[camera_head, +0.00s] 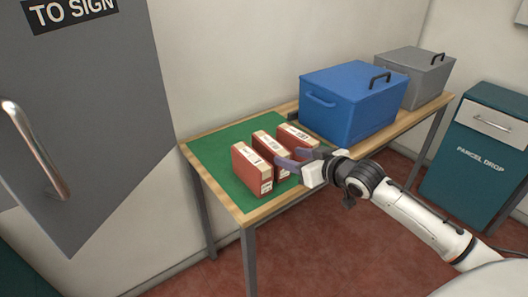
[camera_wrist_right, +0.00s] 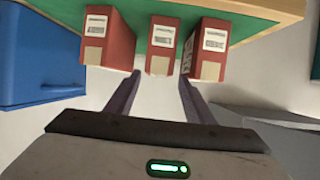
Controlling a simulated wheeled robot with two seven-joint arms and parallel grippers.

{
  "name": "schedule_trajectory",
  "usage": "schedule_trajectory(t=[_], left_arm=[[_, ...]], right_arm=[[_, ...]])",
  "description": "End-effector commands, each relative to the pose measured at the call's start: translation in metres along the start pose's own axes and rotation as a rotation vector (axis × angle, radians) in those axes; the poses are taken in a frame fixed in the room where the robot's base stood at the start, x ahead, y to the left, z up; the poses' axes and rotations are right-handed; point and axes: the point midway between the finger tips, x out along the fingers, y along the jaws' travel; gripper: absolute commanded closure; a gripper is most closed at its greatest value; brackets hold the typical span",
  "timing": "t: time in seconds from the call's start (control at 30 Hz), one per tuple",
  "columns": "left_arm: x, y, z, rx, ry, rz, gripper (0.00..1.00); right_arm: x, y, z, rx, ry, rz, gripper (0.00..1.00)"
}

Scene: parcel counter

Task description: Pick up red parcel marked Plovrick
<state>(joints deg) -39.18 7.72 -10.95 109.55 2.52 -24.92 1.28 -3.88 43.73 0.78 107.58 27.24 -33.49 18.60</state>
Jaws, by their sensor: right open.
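Three red parcels stand upright in a row on a green mat: left (camera_head: 252,168), middle (camera_head: 272,148) and right (camera_head: 296,137). In the wrist view their order is reversed: left parcel (camera_wrist_right: 208,48), middle parcel (camera_wrist_right: 162,45), right parcel (camera_wrist_right: 108,38). Each has a white label, too small to read, so I cannot tell which is marked Plovrick. My right gripper (camera_head: 287,159) is open and empty, close in front of the row. In the wrist view its fingers point at the middle parcel, which shows between the fingertips. My left gripper is out of view.
The green mat (camera_head: 215,150) covers the near end of a wooden table. A blue lidded box (camera_head: 345,105) stands right of the parcels, with a grey box (camera_head: 425,75) beyond. A grey door (camera_head: 90,110) is at left, a teal parcel-drop cabinet (camera_head: 470,150) at right.

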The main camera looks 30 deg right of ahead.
Motion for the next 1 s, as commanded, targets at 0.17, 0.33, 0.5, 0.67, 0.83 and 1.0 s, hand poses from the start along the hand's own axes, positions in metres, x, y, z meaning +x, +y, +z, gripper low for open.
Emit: schedule_trajectory(t=[0.17, 0.33, 0.5, 0.67, 0.83, 1.0], left_arm=[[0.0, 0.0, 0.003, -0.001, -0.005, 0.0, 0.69], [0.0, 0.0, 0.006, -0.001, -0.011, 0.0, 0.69], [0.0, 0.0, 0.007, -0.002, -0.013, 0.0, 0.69], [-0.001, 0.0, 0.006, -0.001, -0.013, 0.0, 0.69], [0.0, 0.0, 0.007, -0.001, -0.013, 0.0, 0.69], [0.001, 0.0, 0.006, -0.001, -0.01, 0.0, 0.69]], right_arm=[[0.025, 0.001, -0.003, 0.0, 0.004, 0.002, 0.52], [0.043, 0.0, -0.002, -0.002, 0.004, 0.001, 0.52], [0.054, 0.001, -0.002, -0.001, 0.003, 0.001, 0.52], [0.076, 0.004, -0.004, -0.001, 0.003, 0.002, 0.52], [0.094, 0.003, -0.002, -0.001, 0.002, 0.001, 0.52], [0.098, 0.003, -0.002, -0.004, 0.003, 0.001, 0.52]])
